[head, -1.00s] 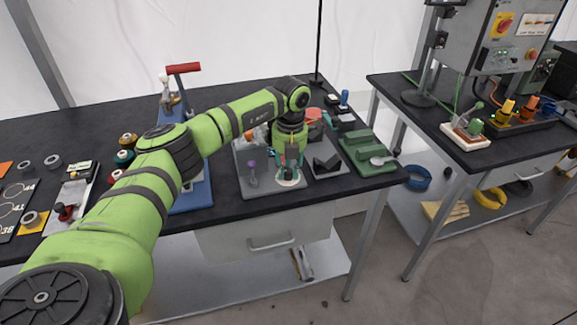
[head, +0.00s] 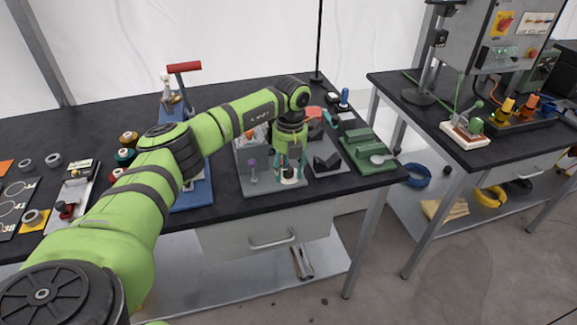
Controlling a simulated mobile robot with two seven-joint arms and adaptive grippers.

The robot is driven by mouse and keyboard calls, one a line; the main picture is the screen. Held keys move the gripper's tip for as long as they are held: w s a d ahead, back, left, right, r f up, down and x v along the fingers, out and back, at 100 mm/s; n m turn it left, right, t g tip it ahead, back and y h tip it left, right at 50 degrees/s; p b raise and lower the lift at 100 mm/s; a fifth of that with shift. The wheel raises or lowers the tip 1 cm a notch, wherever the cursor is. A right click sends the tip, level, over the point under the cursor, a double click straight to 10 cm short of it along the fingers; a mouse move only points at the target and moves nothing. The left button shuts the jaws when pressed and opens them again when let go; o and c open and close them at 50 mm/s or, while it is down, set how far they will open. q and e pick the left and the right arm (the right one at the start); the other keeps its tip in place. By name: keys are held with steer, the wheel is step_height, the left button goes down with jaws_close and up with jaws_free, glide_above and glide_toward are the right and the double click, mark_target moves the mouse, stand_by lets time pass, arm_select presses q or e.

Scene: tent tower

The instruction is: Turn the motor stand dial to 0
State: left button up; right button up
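The grey motor stand (head: 262,187) lies near the front edge of the dark bench, in the middle of the head view. A white round dial face (head: 291,181) with a dark centre sits on its front right part. My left gripper (head: 290,178) points down over the dial. Its two teal fingers stand apart, one on each side of the dial's middle, and look open. I cannot tell whether they touch the dial. The dial's marks and pointer are too small to read. My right gripper is not in view.
A purple-topped post (head: 252,165) stands left of the dial. A black block (head: 327,162) and a green fixture (head: 368,152) are to the right. A blue stand with a red handle (head: 184,67) is behind my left arm. A second bench (head: 530,145) stands at right.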

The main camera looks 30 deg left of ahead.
mark_target(290, 170)
arm_select(q)
steer(key=shift+r, duration=0.1)
step_height(290, 170, up, 12)
steer(key=shift+d, duration=0.2)
stand_by(0.4)
steer(key=shift+w, duration=0.1)
